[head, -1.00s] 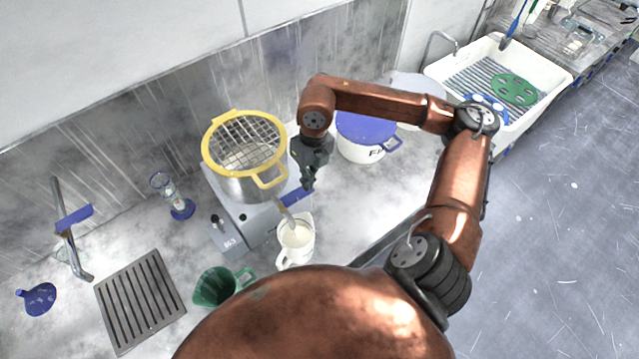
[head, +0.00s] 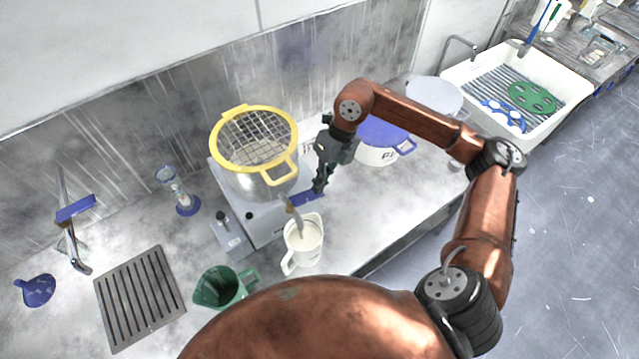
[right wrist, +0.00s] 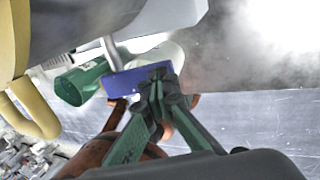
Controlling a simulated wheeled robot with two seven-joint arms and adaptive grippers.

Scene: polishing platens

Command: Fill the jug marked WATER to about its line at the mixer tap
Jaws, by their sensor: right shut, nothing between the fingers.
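The mixer tap (head: 70,232), with a blue lever, stands at the left of the counter in the head view, behind a slotted drain grate (head: 140,298). A green jug (head: 222,288) stands right of the grate; it also shows in the right wrist view (right wrist: 80,82). A white jug (head: 304,240) with pale contents stands under the spout of the pot's base unit. I cannot read WATER on either jug. My right gripper (head: 319,188) is shut and empty, at the end of a blue valve handle (head: 305,199); whether it touches is unclear. My left gripper is not in view.
A steel pot with a yellow-rimmed sieve (head: 254,138) sits on the grey unit. A blue-lidded bucket (head: 385,135) stands behind my right arm. A glass on a blue foot (head: 187,205) and a blue funnel (head: 38,290) stand left. A white sink (head: 520,95) is far right.

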